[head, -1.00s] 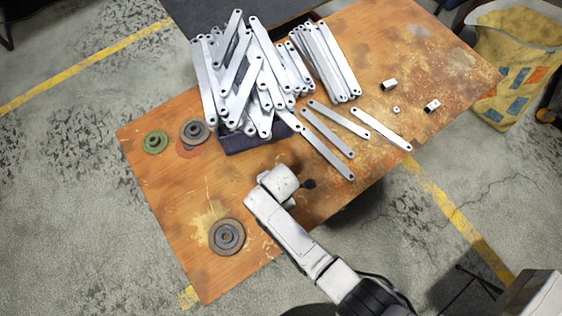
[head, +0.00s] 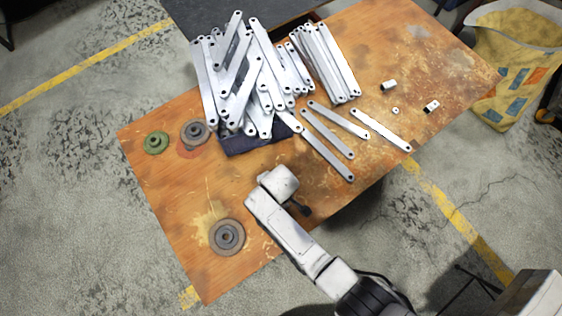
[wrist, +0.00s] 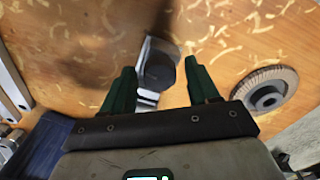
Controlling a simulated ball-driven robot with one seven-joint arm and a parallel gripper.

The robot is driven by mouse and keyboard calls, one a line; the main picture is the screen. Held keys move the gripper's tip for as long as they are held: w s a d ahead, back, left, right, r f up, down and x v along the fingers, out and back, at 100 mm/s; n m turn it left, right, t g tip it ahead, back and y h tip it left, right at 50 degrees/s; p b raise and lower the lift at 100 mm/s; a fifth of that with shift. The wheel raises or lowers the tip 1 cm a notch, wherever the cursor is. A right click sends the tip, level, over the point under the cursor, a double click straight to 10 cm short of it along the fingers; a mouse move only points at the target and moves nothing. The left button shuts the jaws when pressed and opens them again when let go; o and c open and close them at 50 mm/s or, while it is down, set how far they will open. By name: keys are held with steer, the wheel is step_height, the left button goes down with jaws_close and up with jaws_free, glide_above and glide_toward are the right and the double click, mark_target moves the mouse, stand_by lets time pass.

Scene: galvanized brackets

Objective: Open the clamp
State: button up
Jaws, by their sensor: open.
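My gripper (wrist: 159,66) is open in the wrist view, with its two green fingers apart. A grey metal piece with a dark rounded part (wrist: 160,72) shows between the fingers, over the wooden table; it looks like the clamp, but I cannot tell its setting or whether a finger touches it. In the head view my wrist covers that spot. A small dark piece (head: 300,209) sticks out beside my wrist there; I cannot tell whether it belongs to the clamp or to me.
A grey disc (head: 227,237) lies near the table's (head: 185,215) front left corner and right of my fingers in the wrist view (wrist: 265,91). A dark blue bin (head: 250,141) heaped with metal brackets (head: 240,80) stands beyond my wrist. Loose brackets (head: 327,150) lie right of it.

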steer(key=m, duration=0.5)
steer(key=shift+m, duration=0.3)
steer(key=c, duration=1)
steer(key=shift+o, duration=0.2)
steer(key=n+p, duration=0.1)
steer(key=n, duration=0.3)
steer(key=shift+n, duration=0.4)
steer(key=n, duration=0.4)
steer(key=shift+n, duration=0.4)
steer(key=n+p, duration=0.1)
steer(key=n, duration=0.2)
steer(key=shift+n, duration=0.4)
steer(key=n, duration=0.4)
steer(key=shift+n, duration=0.4)
